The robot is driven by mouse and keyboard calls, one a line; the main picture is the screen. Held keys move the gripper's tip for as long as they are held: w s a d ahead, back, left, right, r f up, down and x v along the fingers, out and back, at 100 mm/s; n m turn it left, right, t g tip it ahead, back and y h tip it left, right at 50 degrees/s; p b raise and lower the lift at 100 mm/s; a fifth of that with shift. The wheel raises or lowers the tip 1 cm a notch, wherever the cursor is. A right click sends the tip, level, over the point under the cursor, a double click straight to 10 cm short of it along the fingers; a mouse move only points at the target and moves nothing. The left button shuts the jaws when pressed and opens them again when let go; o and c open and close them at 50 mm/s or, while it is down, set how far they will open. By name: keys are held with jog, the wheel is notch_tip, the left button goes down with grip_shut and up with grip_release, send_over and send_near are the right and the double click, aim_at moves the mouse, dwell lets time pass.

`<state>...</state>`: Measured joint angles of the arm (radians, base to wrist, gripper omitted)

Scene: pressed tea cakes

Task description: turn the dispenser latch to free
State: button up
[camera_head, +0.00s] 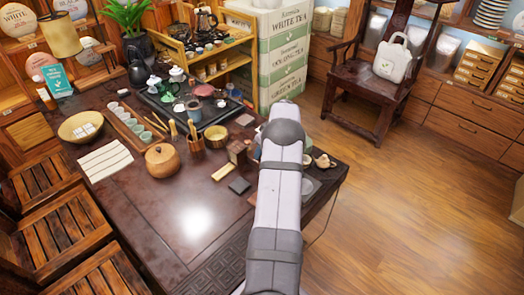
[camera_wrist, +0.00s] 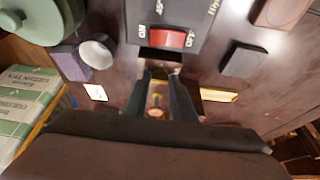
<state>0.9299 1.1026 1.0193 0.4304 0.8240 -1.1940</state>
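In the wrist view, a dark grey dispenser panel (camera_wrist: 205,15) with white lettering stands at the top centre. A red latch-like part (camera_wrist: 168,38) is set in its near edge, and its exact setting is not readable. My gripper (camera_wrist: 158,80) points at the panel just below the red part. Its two dark fingers are apart, with a gap between them. A small brass-orange patch (camera_wrist: 156,100) shows in that gap; I cannot tell whether it is an object or a reflection. In the head view, my arm hides the gripper and most of the dispenser.
A round wooden jar (camera_head: 162,161), a cup of bamboo tools (camera_head: 196,158) and a dark flat block (camera_head: 239,185) stand left of my arm. The table's (camera_head: 190,225) near middle is clear.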

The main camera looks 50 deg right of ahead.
jog(key=shift+m, duration=0.5)
jog(key=m, duration=0.1)
jog(key=m+h+b, duration=0.1)
jog(key=shift+a+m, duration=0.25)
jog(key=shift+m, duration=0.15)
jog(key=m, duration=0.1)
jog(key=m+h, duration=0.1)
jog(key=shift+w+a+m+g+h, duration=0.1)
jog(key=shift+w+m+g+h, duration=0.05)
jog(key=shift+m+g+h, duration=0.2)
jog(key=shift+w+m+g+h, duration=0.1)
jog(key=shift+m+g+h, duration=0.2)
jog(key=shift+m, duration=0.95)
jog(key=m+b, duration=0.1)
jog(key=m, duration=0.1)
jog(key=m+g+h+b, duration=0.1)
jog(key=m+b, duration=0.1)
jog(key=shift+w+a+f, duration=0.15)
jog(key=shift+w+f, duration=0.05)
jog(key=m+g+b, duration=0.1)
jog(key=m, duration=0.1)
jog(key=m+g+b, duration=0.1)
jog(key=m+b, duration=0.1)
jog(key=m, duration=0.1)
jog(key=shift+w+r, duration=0.15)
jog(key=o, duration=1.1)
jog(key=shift+c, duration=0.2)
